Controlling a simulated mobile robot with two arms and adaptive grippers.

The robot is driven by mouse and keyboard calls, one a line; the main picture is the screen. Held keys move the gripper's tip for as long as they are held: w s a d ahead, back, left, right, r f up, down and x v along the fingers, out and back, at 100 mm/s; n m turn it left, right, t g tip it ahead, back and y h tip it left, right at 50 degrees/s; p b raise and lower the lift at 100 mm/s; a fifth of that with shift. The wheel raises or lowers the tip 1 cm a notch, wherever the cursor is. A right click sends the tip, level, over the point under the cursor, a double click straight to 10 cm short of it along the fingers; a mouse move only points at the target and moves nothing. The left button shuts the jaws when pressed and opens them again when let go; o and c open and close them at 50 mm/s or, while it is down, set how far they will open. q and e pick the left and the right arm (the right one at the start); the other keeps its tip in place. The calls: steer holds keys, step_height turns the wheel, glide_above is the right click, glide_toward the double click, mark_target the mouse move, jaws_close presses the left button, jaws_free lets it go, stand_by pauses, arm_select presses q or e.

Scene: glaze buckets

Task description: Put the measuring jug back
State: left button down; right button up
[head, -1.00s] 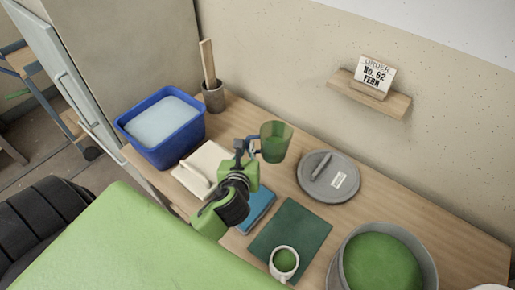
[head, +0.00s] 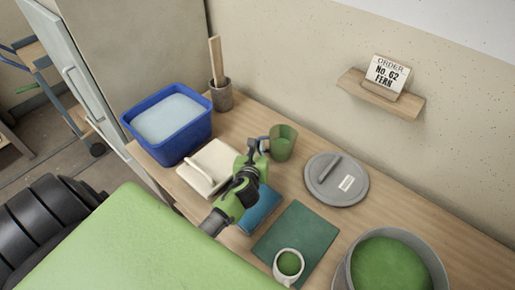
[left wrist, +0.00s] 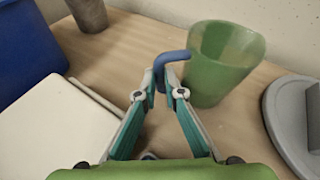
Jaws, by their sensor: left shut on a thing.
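The measuring jug (head: 284,143) is a translucent green cup with a blue handle (left wrist: 172,57). It is upright at the back of the wooden worktop, left of the grey lid. It also shows in the left wrist view (left wrist: 222,68). Its base is on or very close to the wood; I cannot tell which. My left gripper (head: 258,145) is shut on the jug's handle, on the jug's left side. In the left wrist view its fingertips (left wrist: 169,80) meet at the handle's lower end. My right gripper is not in view.
A grey lid (head: 350,190) lies right of the jug. A blue tub (head: 195,140) and a grey pot with sticks (head: 221,97) stand left.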

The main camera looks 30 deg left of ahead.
arm_select(q)
steer(key=c, duration=2.1)
jaws_free()
steer(key=shift+c, duration=0.2)
steer(key=shift+r, duration=0.1)
steer(key=v, duration=1.2)
steer(key=shift+s+p, duration=0.1)
steer(key=shift+p, duration=0.3)
